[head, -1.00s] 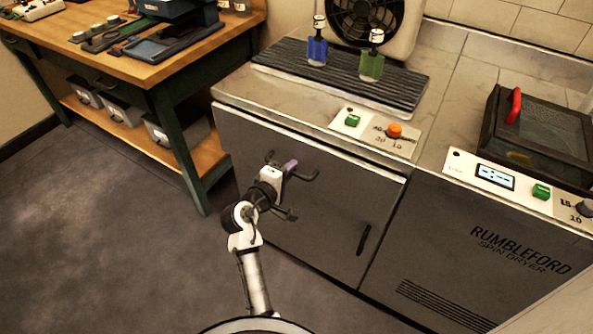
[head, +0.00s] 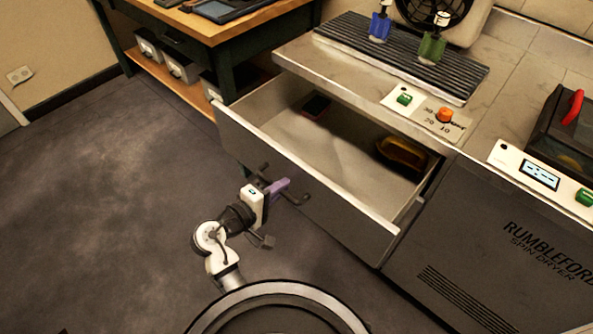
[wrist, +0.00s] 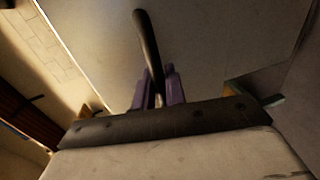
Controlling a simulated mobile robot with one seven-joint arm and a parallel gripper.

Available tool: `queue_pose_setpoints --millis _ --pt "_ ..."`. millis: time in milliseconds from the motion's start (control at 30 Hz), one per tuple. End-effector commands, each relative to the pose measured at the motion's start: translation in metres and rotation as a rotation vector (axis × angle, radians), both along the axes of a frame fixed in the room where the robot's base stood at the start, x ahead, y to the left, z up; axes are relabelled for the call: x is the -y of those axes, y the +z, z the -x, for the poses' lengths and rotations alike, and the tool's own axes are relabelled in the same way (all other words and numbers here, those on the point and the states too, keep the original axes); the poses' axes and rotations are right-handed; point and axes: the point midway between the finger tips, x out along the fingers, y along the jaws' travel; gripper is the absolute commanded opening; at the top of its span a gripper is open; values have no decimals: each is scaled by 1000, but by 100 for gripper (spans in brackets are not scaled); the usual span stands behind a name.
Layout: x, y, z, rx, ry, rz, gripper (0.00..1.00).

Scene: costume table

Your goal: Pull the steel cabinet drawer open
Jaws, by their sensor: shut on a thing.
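The steel cabinet drawer (head: 310,193) stands well open in the head view, its grey front pulled out toward me and its inside showing. A yellow-brown item (head: 403,154) lies at the right inside it, and a small dark item with some red (head: 316,106) lies at the back left. My gripper (head: 281,187) is at the drawer front, its purple fingers shut on the dark bar handle (head: 300,200). In the wrist view the handle (wrist: 147,45) runs between the purple fingers (wrist: 158,88).
The steel counter above carries a ribbed black mat (head: 400,60) with a blue and a green bottle. The spin dryer (head: 500,240) stands to the right. A wooden workbench (head: 225,20) is at the back left. Open floor (head: 100,200) lies to the left.

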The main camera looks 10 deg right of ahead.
Motion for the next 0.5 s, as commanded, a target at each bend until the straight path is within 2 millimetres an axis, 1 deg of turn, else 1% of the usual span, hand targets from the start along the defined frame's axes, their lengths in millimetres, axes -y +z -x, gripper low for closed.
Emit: queue_pose_setpoints --millis 33,100,200,333,500 --pt "-7 1 5 0 3 1 0" --pt "-15 1 10 0 3 0 0" --pt "-22 1 17 0 2 1 0" --pt "-28 1 21 1 2 1 0" --pt "-30 0 23 2 1 1 0"
